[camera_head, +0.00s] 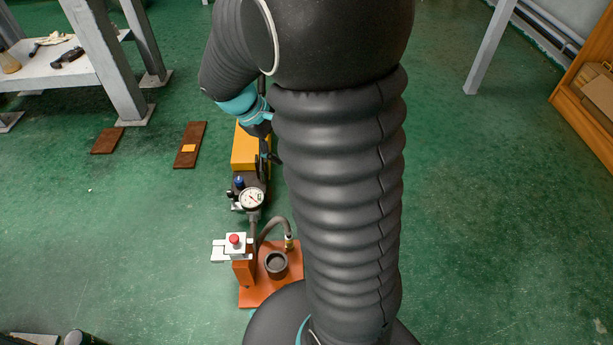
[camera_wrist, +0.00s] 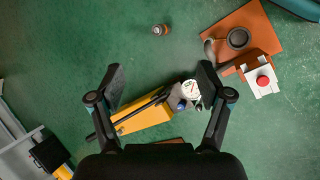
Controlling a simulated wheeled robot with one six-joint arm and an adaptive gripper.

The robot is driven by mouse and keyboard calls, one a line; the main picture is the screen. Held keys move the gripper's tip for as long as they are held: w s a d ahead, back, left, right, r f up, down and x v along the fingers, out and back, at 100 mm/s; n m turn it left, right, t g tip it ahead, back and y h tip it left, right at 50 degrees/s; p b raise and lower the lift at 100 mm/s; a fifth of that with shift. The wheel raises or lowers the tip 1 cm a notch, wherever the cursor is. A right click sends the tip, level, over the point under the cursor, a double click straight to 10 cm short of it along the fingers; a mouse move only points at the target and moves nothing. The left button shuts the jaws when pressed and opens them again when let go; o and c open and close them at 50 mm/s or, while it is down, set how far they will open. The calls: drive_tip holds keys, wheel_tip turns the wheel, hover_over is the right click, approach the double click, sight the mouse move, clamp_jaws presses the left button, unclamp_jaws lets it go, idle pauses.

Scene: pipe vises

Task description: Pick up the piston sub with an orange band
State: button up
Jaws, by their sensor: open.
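A small cylinder with an orange-brown band, which looks like the piston sub (camera_wrist: 160,30), stands or lies on the green floor at the top middle of the wrist view. It is too small to tell its pose. I cannot make it out in the head view, where my arm covers much of the floor. My gripper (camera_wrist: 160,75) is open and empty, its two fingers spread wide. The sub appears beyond the fingertips, roughly centred between them and apart from them. In the head view the gripper is mostly hidden behind my arm.
A yellow pump unit (camera_head: 244,148) with a gauge (camera_head: 252,199) stands beside an orange base (camera_head: 257,291) carrying a dark cup (camera_head: 276,264) and a red button (camera_head: 235,239). Brown boards (camera_head: 189,145) lie left. A grey bench (camera_head: 62,72) stands upper left. Floor around the sub is clear.

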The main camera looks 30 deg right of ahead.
drive_tip(key=w+d+f+n+g+h+b, duration=0.1)
drive_tip(key=w+d+f+n, duration=0.15)
drive_tip(key=f, duration=0.45)
drive_tip(key=w+d+f+n+g+h+b, duration=0.1)
drive_tip(key=w+d+f+h, duration=0.15)
drive_tip(key=f, duration=0.45)
drive_tip(key=w+d+f+n+g+h+b, duration=0.1)
drive_tip(key=w+d+f, duration=0.2)
drive_tip(key=f, duration=0.5)
drive_tip(key=d+f+n+h+b, duration=0.1)
drive_tip(key=d+f+n+b, duration=0.15)
drive_tip(key=f, duration=0.75)
drive_tip(key=d+f+n+h+b, duration=0.1)
drive_tip(key=d+f+n+h, duration=0.15)
drive_tip(key=f, duration=0.85)
drive_tip(key=shift+n+y, duration=0.25)
drive_tip(key=shift+y, duration=0.15)
drive_tip(key=shift+d+r+x, duration=0.1)
drive_tip(key=shift+r+x, duration=0.1)
drive_tip(key=shift+x, duration=1)
drive_tip(key=shift+d+r+x, duration=0.1)
drive_tip(key=shift+r+x, duration=0.15)
drive_tip(key=shift+x, duration=0.9)
drive_tip(key=shift+r+x, duration=0.2)
drive_tip(key=shift+x, duration=1)
drive_tip(key=shift+s+r, duration=0.1)
drive_tip(key=shift+s, duration=0.05)
clamp_jaws()
